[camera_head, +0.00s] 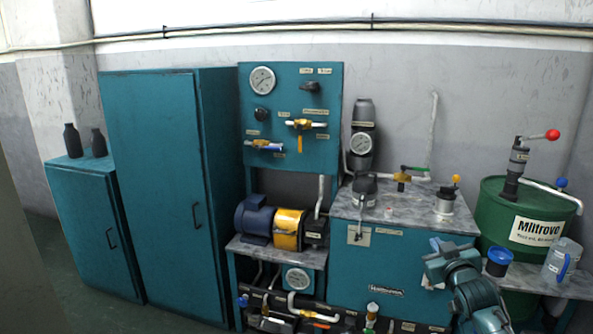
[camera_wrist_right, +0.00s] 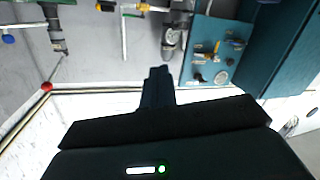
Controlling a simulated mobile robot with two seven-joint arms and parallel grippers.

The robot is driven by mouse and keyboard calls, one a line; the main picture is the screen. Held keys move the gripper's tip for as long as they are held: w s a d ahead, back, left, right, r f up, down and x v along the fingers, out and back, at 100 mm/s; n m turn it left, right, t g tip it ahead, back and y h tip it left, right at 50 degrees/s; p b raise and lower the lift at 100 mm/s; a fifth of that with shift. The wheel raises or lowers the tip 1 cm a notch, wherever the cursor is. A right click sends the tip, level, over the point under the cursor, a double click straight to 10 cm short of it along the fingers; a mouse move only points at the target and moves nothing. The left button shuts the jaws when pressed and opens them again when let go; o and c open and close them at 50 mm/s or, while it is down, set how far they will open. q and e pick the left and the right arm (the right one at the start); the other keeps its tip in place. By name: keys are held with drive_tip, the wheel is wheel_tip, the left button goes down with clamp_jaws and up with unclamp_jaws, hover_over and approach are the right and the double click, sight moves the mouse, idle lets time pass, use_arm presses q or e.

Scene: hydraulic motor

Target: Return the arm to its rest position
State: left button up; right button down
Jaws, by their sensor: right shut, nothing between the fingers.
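My right arm (camera_head: 468,287) rises from the bottom right of the head view, bent, in front of the teal tank cabinet and left of the green drum. Its fingers are hard to make out there. In the right wrist view my right gripper (camera_wrist_right: 158,74) is shut, its dark fingers pressed together with nothing between them. That view is upside down, and the fingers stand against the grey wall, apart from the equipment. My left gripper is not in view.
A teal gauge panel (camera_head: 290,150) stands behind the blue and yellow motor (camera_head: 287,230). The green drum (camera_head: 497,208) with a red-knobbed hand pump (camera_head: 517,165) is close to my right arm. A blue-lidded cup (camera_head: 498,262) and a clear jug (camera_head: 562,262) stand beside it. Teal cabinets (camera_head: 150,180) are at left.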

drive_tip(key=s+a+f+n+g+y, duration=0.1)
drive_tip(key=s+a+f+g, duration=0.1)
drive_tip(key=s+a+f, duration=0.5)
drive_tip(key=s+a+f+g+y, duration=0.15)
drive_tip(key=s+a+f, duration=0.25)
drive_tip(key=s+f, duration=0.6)
drive_tip(key=s+a+f+g, duration=0.1)
drive_tip(key=s+a+f, duration=0.1)
drive_tip(key=s, duration=0.5)
drive_tip(key=s+a+f+y, duration=0.1)
drive_tip(key=s+a+f, duration=0.1)
drive_tip(key=s, duration=0.5)
drive_tip(key=s+a+f+m+g+y, duration=0.1)
drive_tip(key=s+a+f, duration=0.1)
drive_tip(key=s+a, duration=0.2)
drive_tip(key=s, duration=0.3)
drive_tip(key=shift+s+a+f+g, duration=0.15)
drive_tip(key=shift+f+g, duration=0.2)
drive_tip(key=shift+f, duration=0.05)
